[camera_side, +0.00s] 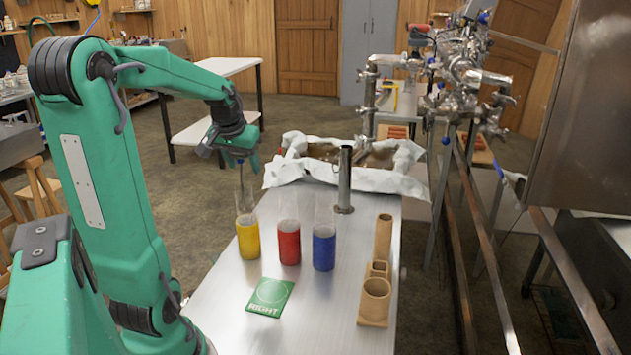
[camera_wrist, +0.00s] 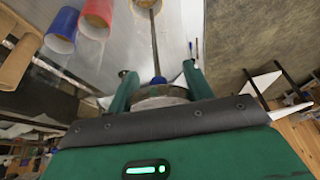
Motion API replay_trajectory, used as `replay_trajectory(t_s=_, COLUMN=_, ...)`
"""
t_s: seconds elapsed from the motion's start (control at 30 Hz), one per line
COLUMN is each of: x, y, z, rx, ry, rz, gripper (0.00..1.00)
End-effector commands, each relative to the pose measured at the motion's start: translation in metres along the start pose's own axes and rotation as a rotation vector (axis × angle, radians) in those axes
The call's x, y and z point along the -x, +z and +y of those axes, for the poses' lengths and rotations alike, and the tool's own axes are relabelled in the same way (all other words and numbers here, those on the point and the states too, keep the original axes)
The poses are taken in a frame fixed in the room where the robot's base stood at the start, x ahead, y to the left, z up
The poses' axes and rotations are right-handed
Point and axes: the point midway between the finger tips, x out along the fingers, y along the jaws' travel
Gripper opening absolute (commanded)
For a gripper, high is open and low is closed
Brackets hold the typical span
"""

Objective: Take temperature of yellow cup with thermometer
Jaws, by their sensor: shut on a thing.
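The yellow cup (camera_side: 248,238) stands upright at the left end of a row of cups on the metal table, with a clear section above its yellow part. My gripper (camera_side: 240,157) is above it, pointing down. In the wrist view, my gripper (camera_wrist: 159,82) is shut on the thermometer, whose blue top (camera_wrist: 159,80) sits between the fingers. Its thin metal probe (camera_wrist: 154,42) runs away toward the top edge, where the yellow cup is mostly cut off. The probe hangs over the yellow cup in the side view; I cannot tell whether its tip is inside.
A red cup (camera_side: 289,243) and a blue cup (camera_side: 324,248) stand close to the right. A metal cylinder (camera_side: 345,180) stands behind them. A wooden holder (camera_side: 373,323) is at the right edge. A green mat (camera_side: 270,296) marked RIGHT lies in front. A cloth-draped pan (camera_side: 370,182) is at the back.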

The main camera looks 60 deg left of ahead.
Motion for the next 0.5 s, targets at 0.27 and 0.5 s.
replay_trajectory(t_s=0.27, x=-0.013, y=0.006, z=0.001, rx=0.0, ry=0.0, rz=-0.002, gripper=0.34)
replay_trajectory(t_s=0.5, x=-0.024, y=0.01, z=0.001, rx=0.0, ry=0.0, rz=-0.002, gripper=0.34)
